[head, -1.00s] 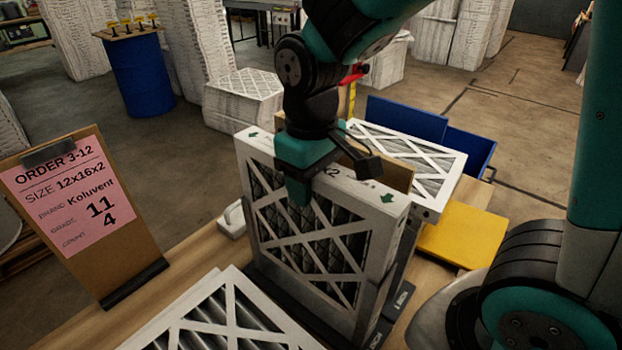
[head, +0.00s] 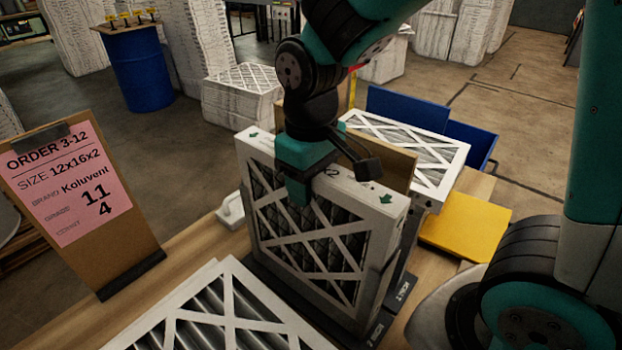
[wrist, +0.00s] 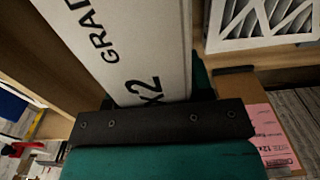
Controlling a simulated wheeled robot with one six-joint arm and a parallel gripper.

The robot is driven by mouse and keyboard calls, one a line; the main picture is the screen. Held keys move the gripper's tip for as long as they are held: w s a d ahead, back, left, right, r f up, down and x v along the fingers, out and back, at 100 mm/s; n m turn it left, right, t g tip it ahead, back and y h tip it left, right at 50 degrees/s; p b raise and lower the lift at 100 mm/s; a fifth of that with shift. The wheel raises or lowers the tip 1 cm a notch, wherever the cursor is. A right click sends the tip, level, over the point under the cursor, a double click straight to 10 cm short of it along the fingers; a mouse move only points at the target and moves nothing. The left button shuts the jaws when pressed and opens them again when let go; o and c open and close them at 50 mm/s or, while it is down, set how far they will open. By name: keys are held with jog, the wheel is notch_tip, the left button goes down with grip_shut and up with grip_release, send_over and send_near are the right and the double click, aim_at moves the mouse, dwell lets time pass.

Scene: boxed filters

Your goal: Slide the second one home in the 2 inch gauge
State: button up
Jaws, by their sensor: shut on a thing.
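A white-framed pleated filter (head: 310,240) stands upright in the dark gauge (head: 375,330) on the bench. Green arrows mark its top edge. My gripper (head: 300,185) is shut on the top edge of this filter, near its middle. In the wrist view the filter's printed edge (wrist: 135,45) lies between my gripper's fingers (wrist: 160,105), with "x2" readable. The gauge shows only at the filter's lower right and along its base; the filter's bottom edge is hidden, so I cannot tell how fully it is seated.
A clipboard (head: 75,200) with a pink order sheet stands at the left. Another filter (head: 225,310) lies at the front. Behind are a brown board (head: 385,165), a further filter (head: 440,150), a blue bin (head: 470,145) and a yellow pad (head: 465,228).

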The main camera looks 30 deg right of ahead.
jog(key=shift+f+b, duration=1.45)
jog(key=shift+f, duration=0.8)
dwell(0.3)
jog(key=shift+r+p, duration=0.25)
jog(key=shift+p, duration=0.2)
jog(key=shift+r+p, duration=0.4)
jog(key=shift+p, duration=0.35)
dwell(0.7)
jog(key=shift+f, duration=0.25)
jog(key=shift+f+b, duration=0.4)
jog(key=shift+b, duration=0.05)
jog(key=shift+r, duration=0.1)
dwell(0.3)
